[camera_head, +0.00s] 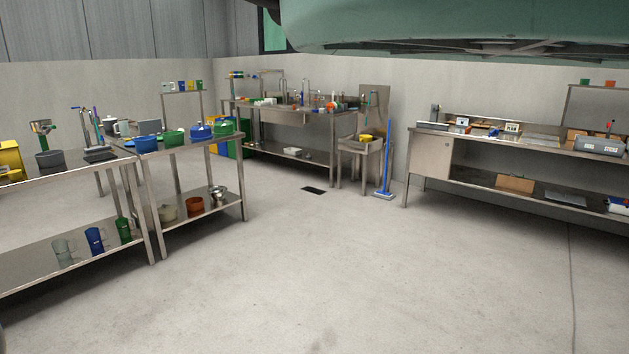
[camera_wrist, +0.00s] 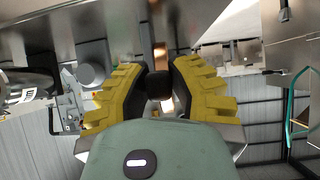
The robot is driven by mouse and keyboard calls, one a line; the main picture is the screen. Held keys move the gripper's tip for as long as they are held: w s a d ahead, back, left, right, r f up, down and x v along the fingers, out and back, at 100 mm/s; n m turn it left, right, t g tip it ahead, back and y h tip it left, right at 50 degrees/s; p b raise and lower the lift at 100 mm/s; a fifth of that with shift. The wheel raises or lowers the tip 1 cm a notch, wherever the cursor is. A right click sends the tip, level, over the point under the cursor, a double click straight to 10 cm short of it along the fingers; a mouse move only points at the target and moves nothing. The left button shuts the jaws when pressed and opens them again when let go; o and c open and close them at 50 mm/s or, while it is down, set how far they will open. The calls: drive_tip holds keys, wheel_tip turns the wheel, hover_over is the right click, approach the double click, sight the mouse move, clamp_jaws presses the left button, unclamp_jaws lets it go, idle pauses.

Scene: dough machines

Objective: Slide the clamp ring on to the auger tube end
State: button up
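My gripper (camera_wrist: 159,80) shows in the wrist view. Its two yellow ribbed fingers are drawn close together, with a small dark piece (camera_wrist: 159,88) between them that seems to touch both. It may be part of the clamp ring, but no ring shape shows, so I cannot tell. Behind it is a brownish metal part (camera_wrist: 160,55), partly hidden by the fingers. I cannot make out the auger tube end for certain in either view. My gripper is not in the head view.
In the head view, a steel bench (camera_head: 190,143) with tubs stands left. A sink table (camera_head: 284,117) is at the back, with a blue squeegee (camera_head: 387,170) beside it. Another bench (camera_head: 480,185) is right. The middle floor is clear. A large green body overhangs at the top.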

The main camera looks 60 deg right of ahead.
clamp_jaws()
drive_tip(key=shift+s, duration=0.1)
drive_tip(key=shift+s, duration=0.2)
idle(0.3)
drive_tip(key=shift+r, duration=0.1)
drive_tip(key=shift+s+a+r+p, duration=0.15)
drive_tip(key=shift+s+p, duration=0.4)
drive_tip(key=shift+s, duration=1.25)
drive_tip(key=shift+s, duration=0.1)
drive_tip(key=shift+s+a, duration=0.1)
drive_tip(key=shift+s, duration=0.15)
drive_tip(key=shift+s+a+p, duration=0.2)
drive_tip(key=shift+s+p, duration=0.5)
drive_tip(key=shift+s, duration=2.1)
